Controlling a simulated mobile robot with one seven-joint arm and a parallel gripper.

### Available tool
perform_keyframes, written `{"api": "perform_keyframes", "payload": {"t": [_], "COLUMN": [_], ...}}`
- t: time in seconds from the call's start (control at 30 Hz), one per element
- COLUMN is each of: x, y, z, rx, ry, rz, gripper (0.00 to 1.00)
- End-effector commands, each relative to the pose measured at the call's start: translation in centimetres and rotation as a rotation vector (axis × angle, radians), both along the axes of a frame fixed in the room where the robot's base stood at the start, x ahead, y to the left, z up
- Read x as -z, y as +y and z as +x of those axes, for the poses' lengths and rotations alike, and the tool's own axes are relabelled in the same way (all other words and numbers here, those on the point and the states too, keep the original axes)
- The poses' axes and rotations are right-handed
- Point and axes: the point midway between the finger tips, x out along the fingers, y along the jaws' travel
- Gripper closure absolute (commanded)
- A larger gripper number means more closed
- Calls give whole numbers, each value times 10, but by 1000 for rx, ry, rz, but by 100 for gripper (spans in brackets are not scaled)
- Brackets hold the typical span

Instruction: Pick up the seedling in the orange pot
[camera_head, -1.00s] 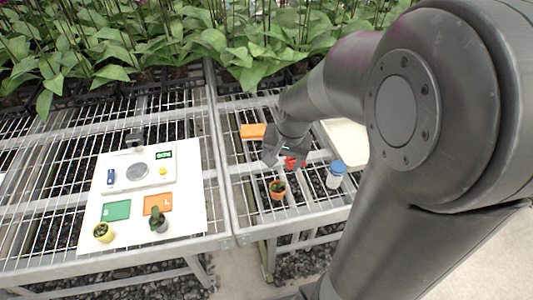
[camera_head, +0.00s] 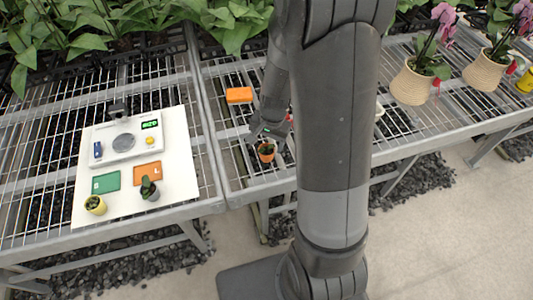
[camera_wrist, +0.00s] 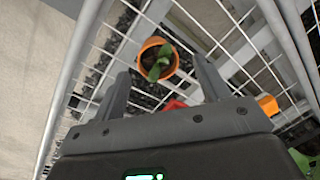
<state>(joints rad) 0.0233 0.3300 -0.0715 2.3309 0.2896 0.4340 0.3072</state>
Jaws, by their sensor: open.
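The orange pot (camera_head: 266,153) with a small green seedling stands upright on the wire bench, right of the white board. In the wrist view the orange pot (camera_wrist: 157,62) shows from above, with dark soil and the seedling's green leaves (camera_wrist: 158,66). My gripper (camera_wrist: 160,85) is open and empty, its two fingers spread to either side of the pot's near edge in the picture. In the head view my gripper (camera_head: 268,132) is just above and behind the pot. I cannot tell whether the fingers are level with the pot.
An orange block (camera_head: 239,95) lies behind my gripper. Woven orchid pots (camera_head: 411,86) stand at right.

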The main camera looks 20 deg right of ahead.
Motion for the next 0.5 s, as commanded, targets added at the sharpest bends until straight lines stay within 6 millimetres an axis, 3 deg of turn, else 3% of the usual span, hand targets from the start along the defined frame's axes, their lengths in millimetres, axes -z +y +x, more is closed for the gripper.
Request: {"api": "perform_keyframes", "payload": {"t": [0.3,0.5], "x": [36,50], "y": [-4,-2], "z": [3,4], "rx": [2,0], "ry": [5,1], "rz": [2,0], "gripper": [31,31]}}
